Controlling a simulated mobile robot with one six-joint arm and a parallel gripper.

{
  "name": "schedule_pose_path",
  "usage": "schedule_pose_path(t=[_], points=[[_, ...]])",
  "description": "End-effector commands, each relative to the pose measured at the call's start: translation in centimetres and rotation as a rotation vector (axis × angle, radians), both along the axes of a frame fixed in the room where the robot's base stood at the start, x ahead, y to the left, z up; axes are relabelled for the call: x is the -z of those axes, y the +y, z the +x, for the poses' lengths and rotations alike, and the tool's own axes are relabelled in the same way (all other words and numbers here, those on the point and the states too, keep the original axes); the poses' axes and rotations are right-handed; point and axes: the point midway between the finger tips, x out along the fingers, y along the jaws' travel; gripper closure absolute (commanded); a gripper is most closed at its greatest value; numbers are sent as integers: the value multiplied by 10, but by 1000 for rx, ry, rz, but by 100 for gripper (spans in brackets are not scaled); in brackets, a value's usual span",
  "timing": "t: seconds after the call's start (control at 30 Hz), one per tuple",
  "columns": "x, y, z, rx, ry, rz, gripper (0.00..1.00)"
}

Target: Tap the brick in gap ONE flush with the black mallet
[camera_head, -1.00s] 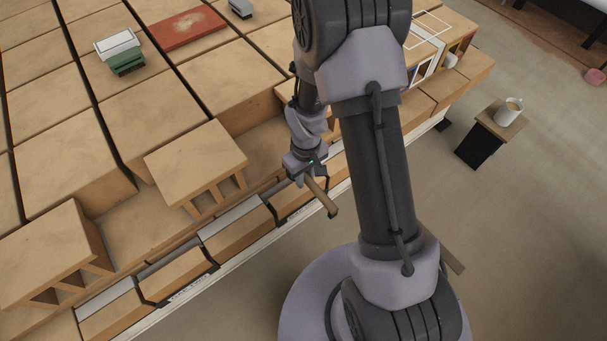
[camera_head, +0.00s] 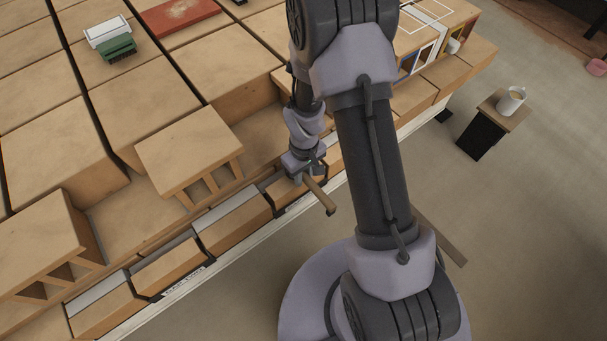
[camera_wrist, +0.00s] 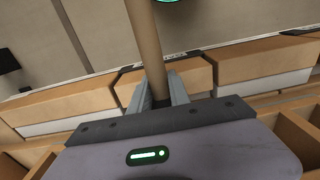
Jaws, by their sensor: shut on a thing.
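My gripper (camera_head: 310,172) is shut on a wooden handle (camera_head: 321,195), low over the front row of bricks in the head view. In the wrist view the handle (camera_wrist: 146,45) runs up from between the two fingers of my gripper (camera_wrist: 158,92). The mallet's black head is not visible in either view. Hollow bricks stand on the ledge: one (camera_head: 188,147) left of my gripper and another (camera_head: 38,240) at the far left. Front-row bricks (camera_head: 233,219) lie along the edge. I cannot tell which gap is ONE; a label on the edge strip (camera_head: 184,283) is too small to read.
Large bricks (camera_head: 140,103) fill the area behind. A green brush-like block (camera_head: 116,46) and a red slab (camera_head: 180,14) lie on them. A mug (camera_head: 511,100) stands on a small stand (camera_head: 487,122) at the right.

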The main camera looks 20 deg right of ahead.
Motion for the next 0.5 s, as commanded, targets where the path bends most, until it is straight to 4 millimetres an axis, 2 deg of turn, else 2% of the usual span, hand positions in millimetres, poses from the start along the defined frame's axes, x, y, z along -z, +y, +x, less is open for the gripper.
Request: schedule_pose_path(t=[0.17,0.5], points=[[1,0,0,0,0,0,100],[21,0,0,0,-1,0,100]])
